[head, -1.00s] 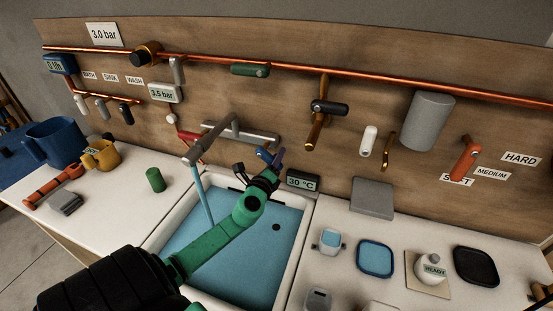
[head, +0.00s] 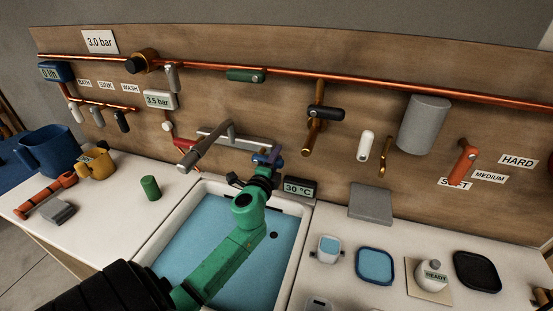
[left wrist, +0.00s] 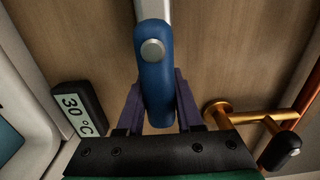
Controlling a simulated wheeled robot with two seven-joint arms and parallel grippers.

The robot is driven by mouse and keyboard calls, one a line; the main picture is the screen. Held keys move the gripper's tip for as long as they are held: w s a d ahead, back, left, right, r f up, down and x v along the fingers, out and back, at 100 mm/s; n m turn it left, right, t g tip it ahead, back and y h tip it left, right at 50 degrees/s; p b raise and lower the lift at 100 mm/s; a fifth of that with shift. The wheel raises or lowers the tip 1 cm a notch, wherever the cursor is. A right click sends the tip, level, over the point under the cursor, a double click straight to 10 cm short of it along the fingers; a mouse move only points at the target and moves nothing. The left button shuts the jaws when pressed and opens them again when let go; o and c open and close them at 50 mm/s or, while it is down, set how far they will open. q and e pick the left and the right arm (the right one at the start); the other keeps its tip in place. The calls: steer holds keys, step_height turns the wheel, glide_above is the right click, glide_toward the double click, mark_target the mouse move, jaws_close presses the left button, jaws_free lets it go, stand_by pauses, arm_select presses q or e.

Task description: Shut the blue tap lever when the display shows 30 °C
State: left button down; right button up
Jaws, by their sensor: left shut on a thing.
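The blue tap lever (left wrist: 156,80) hangs between the two purple fingers of my left gripper (left wrist: 158,105) in the left wrist view. My left gripper (head: 267,160) is shut on the lever, beside the grey faucet (head: 205,145) above the sink; the fingers hide much of the lever in the head view. The display (head: 299,188) behind the sink reads 30 °C, and it reads the same in the left wrist view (left wrist: 78,113). No water stream shows below the spout. My right gripper is not in view.
The white sink (head: 303,220) holds blue water. A red lever (head: 187,146) is on the faucet's left side. A green cylinder (head: 150,188) stands left of the sink. A grey block (head: 371,201) and several small containers are to the right. A brass tap with a black handle (head: 326,113) is on the wall.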

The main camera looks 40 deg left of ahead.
arm_select(q)
steer(key=shift+r, duration=0.1)
stand_by(0.4)
steer(key=c, duration=0.6)
jaws_free()
steer(key=shift+o, duration=0.2)
steer(key=b+v, duration=0.4)
steer(key=v, duration=1)
steer(key=shift+s, duration=0.25)
steer(key=shift+d, duration=0.2)
